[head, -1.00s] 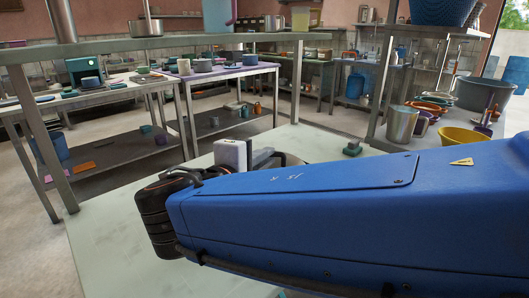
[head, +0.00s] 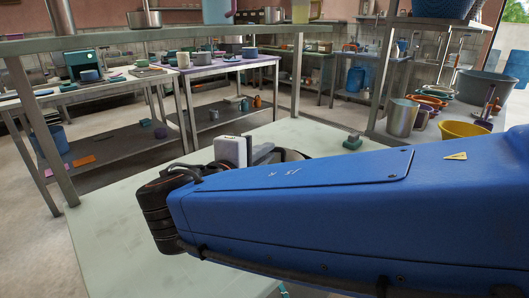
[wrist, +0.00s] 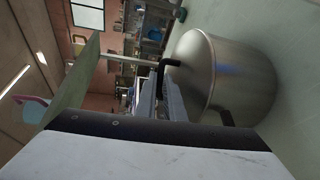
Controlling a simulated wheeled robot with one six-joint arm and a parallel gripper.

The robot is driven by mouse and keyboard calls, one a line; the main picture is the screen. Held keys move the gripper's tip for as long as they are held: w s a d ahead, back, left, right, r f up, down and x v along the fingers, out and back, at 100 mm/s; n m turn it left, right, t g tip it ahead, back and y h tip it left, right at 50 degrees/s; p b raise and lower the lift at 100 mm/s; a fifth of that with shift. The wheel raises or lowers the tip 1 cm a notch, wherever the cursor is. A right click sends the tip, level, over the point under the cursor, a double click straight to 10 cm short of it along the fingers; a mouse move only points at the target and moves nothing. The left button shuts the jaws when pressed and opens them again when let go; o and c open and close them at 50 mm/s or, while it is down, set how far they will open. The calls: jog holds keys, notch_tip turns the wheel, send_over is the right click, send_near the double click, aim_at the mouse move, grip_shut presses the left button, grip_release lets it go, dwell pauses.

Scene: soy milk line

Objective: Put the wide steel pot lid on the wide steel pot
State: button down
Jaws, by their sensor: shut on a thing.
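The wide steel pot (wrist: 245,75) stands on the pale worktop at the right of the sideways wrist view, with a dark side handle (wrist: 225,118). The wide steel pot lid (wrist: 188,62) is at the pot's mouth and looks in line with it; I cannot tell whether it is fully seated. My gripper (wrist: 162,95) is shut on the lid's black handle (wrist: 170,63). In the head view my gripper (head: 248,151) shows beyond my blue arm, which hides most of the pot and lid.
The pale worktop (head: 110,220) is clear left of my arm. A raised shelf (head: 150,38) on posts crosses above its far side. A small green-grey object (head: 353,142) lies at the back right. A rack at right holds a yellow bowl (head: 463,130) and a steel container (head: 401,118).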

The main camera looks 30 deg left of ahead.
dwell(0.3)
jog(key=c, duration=1.8)
grip_release()
jog(key=shift+s, duration=0.1)
jog(key=s+d+r, duration=0.1)
jog(key=s+r, duration=0.2)
jog(key=s, duration=1.4)
jog(key=shift+d, duration=0.1)
